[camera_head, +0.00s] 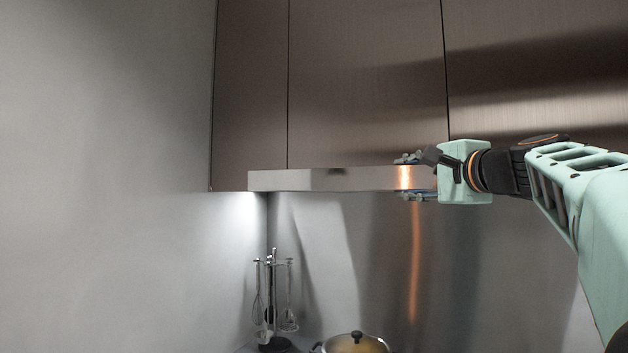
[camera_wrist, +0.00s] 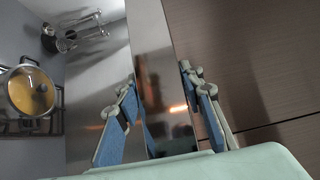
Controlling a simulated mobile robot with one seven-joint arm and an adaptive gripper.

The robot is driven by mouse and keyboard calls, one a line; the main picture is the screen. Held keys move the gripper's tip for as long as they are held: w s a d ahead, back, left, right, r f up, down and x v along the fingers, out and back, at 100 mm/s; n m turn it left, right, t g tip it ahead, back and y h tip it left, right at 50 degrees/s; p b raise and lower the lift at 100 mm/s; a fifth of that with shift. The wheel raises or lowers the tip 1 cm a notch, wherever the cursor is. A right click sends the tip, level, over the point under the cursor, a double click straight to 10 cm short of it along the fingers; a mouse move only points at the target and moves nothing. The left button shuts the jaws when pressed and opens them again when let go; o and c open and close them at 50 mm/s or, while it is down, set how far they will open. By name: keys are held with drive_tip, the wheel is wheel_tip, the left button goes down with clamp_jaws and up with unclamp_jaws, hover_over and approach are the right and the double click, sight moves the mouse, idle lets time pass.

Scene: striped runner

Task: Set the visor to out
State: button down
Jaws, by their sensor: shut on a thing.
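The visor (camera_head: 310,180) is a flat metal slab under the wall cabinets, with its long front edge facing me. My gripper (camera_head: 406,177) is at the right part of that edge, with one finger above the visor and one below. It is shut on the visor. In the wrist view the visor (camera_wrist: 152,45) runs between the two blue-padded fingers of my gripper (camera_wrist: 157,85). The visor stands out a little in front of the cabinet doors. How far it can travel cannot be seen.
Brown cabinet doors (camera_head: 365,80) rise directly above the visor. Below are a utensil rack (camera_head: 272,300) and a lidded pot (camera_head: 355,345); the pot (camera_wrist: 32,92) also shows in the wrist view. A plain wall (camera_head: 105,180) closes off the left. The space between visor and pot is free.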

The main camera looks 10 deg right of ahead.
drive_tip(key=shift+a+f, duration=0.15)
drive_tip(key=shift+f, duration=0.1)
drive_tip(key=c, duration=1.7)
unclamp_jaws()
drive_tip(key=o, duration=0.4)
drive_tip(key=shift+s+r, duration=0.1)
drive_tip(key=shift+r, duration=0.05)
drive_tip(key=shift+o, duration=0.2)
drive_tip(key=s, duration=0.2)
drive_tip(key=s+d, duration=0.1)
drive_tip(key=s, duration=0.5)
drive_tip(key=shift+s+d+r, duration=0.1)
drive_tip(key=shift+d+r, duration=0.1)
